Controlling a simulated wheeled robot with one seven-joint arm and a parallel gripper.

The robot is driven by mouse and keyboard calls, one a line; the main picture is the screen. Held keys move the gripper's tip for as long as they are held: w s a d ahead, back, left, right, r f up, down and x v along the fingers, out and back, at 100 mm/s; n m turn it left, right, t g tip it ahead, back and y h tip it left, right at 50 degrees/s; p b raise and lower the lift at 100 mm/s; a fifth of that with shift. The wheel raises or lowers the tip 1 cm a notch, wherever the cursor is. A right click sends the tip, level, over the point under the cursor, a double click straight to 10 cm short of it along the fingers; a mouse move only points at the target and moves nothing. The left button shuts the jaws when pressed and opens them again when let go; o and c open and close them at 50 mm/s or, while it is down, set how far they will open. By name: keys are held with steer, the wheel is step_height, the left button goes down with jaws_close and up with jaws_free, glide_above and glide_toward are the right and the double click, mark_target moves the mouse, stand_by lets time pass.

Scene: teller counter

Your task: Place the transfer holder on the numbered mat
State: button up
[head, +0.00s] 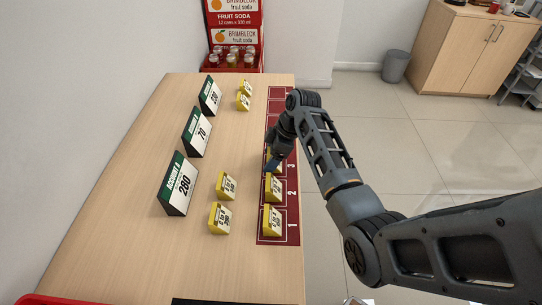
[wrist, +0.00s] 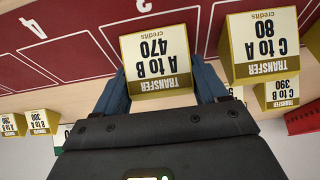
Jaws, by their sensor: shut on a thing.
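My gripper (head: 272,165) is at the mat's third cell in the head view, its jaws shut on a yellow transfer holder. In the wrist view the held holder (wrist: 157,50) reads "A to B 470" and sits between the two fingers (wrist: 160,88). The head view mostly hides it, and I cannot tell whether it touches the mat. The dark red numbered mat (head: 281,105) runs along the counter's right edge. Holders stand on cell 1 (head: 272,221) and cell 2 (head: 273,188). A "C to A 80" holder (wrist: 264,42) is right beside the held one in the wrist view.
Other yellow holders stand left of the mat, near (head: 220,218) and far (head: 243,102). Three green-and-white account signs, the nearest reading 280 (head: 180,184), stand further left. A red soda display (head: 233,45) is at the far end. The mat's far cells look empty.

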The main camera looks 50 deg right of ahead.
steer(key=o, duration=1.1)
steer(key=shift+c, duration=0.2)
steer(key=v, duration=1.2)
